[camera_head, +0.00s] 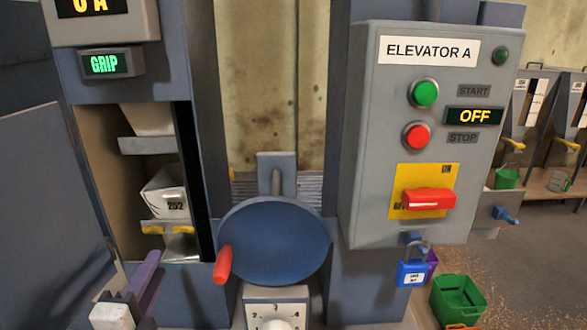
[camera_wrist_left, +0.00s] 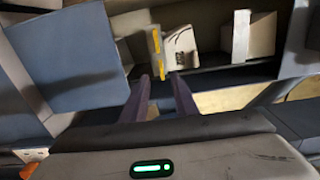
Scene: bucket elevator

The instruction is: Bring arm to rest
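My left gripper (camera_head: 133,268) is at the lower left of the head view, in front of the open bucket shaft (camera_head: 118,190). In the left wrist view its two purple fingers (camera_wrist_left: 162,90) stand apart with nothing between them. A pale bucket marked 252 (camera_head: 168,194) sits in the shaft beyond the fingertips. It has a yellow-edged part at its base, and it also shows in the wrist view (camera_wrist_left: 181,48). The gripper appears apart from it. My right gripper is not in view.
A blue handwheel (camera_head: 275,242) with a red handle (camera_head: 222,265) stands right of the gripper. The ELEVATOR A panel (camera_head: 380,120) reads OFF. Its red switch (camera_head: 430,198) has a blue padlock (camera_head: 411,272) below. A green bin (camera_head: 458,300) stands on the floor at right.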

